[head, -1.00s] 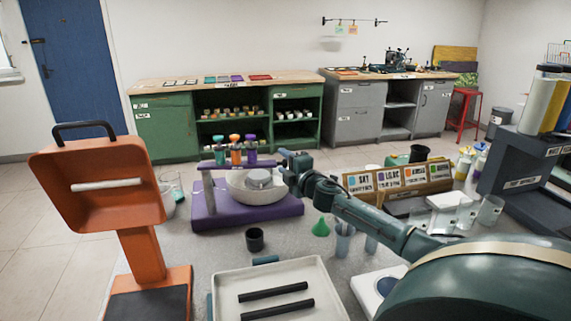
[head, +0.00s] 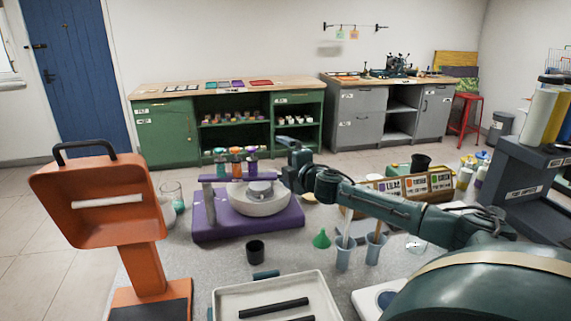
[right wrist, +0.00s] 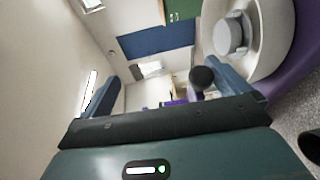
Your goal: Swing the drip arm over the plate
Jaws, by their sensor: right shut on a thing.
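The purple drip stand (head: 275,227) carries a round white plate (head: 247,207) with a grey cylinder at its middle. The drip arm (head: 210,180) is a purple bar on a post at the stand's left. Teal, orange and purple bottles (head: 237,165) sit along it. In the head view the bar crosses the plate's far side. My right gripper (head: 291,168) is at the bar's right end, shut on the drip arm's black knob (right wrist: 202,78). The plate (right wrist: 284,40) shows beside it in the right wrist view. The exact contact is partly hidden. My left gripper is not in view.
An orange stand (head: 140,255) is close on the left. A white tray (head: 235,300) with black bars lies in front. A black cup (head: 255,251), green funnel (head: 321,239) and clear beakers (head: 344,257) stand right of centre. A label rack (head: 440,183) is behind my right arm.

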